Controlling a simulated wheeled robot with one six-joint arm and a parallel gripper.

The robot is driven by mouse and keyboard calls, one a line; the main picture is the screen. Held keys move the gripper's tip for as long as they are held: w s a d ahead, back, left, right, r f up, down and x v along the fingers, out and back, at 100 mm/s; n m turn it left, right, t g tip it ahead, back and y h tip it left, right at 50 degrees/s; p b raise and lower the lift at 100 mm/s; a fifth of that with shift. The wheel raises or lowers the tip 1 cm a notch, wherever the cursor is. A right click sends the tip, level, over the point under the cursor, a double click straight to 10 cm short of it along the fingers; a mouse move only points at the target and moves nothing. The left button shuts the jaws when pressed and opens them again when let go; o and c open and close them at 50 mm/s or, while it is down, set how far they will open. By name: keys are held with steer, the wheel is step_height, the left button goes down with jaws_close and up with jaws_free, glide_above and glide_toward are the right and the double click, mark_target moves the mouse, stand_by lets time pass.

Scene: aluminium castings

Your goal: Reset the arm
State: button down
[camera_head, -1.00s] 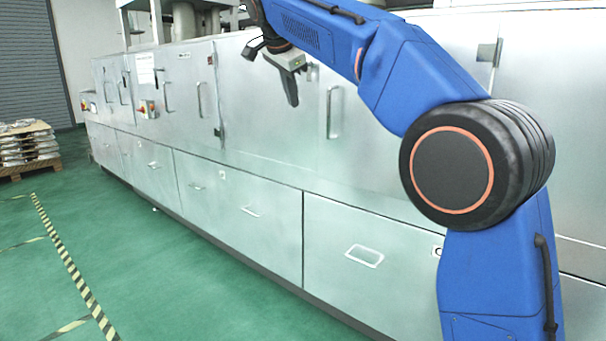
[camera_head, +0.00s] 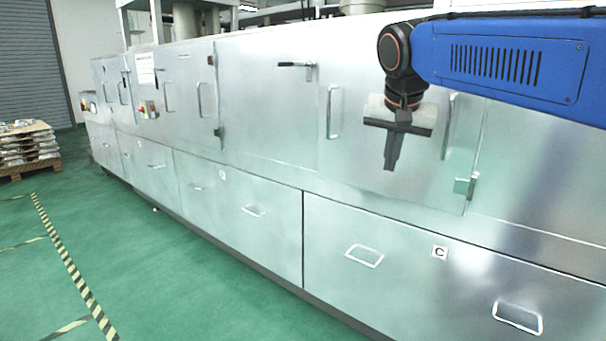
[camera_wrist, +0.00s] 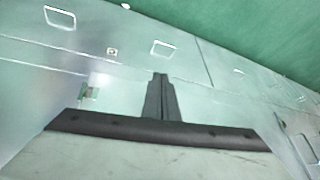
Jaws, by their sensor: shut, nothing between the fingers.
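My gripper (camera_head: 391,160) hangs at the right of the head view, pointing down, in front of the upper doors of a long metal cabinet (camera_head: 260,110). Its dark fingers are together with nothing between them. My blue arm reaches in from the right edge. In the wrist view the shut fingers (camera_wrist: 158,85) stand out in front of the cabinet's face, with drawer handles and the green floor beyond. The gripper appears clear of the cabinet, though the exact gap cannot be told.
The cabinet has protruding door handles (camera_head: 334,112) and drawer handles (camera_head: 364,256). A pallet (camera_head: 30,168) stacked with castings (camera_head: 28,142) stands at the far left. The green floor (camera_head: 150,270) at left is open, with a yellow-black striped line (camera_head: 70,262).

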steer(key=s+d+f+n, duration=0.2)
steer(key=s+d+f, duration=0.2)
steer(key=s+f, duration=0.9)
steer(key=s+d+f+n+y, duration=0.1)
steer(key=s+d+f+n, duration=0.2)
steer(key=s+f, duration=1)
steer(key=shift+s+d+f+g, duration=0.2)
steer(key=shift+d+f+g, duration=0.1)
steer(key=shift+d+f, duration=0.75)
steer(key=shift+d+r, duration=0.2)
steer(key=shift+r, duration=0.05)
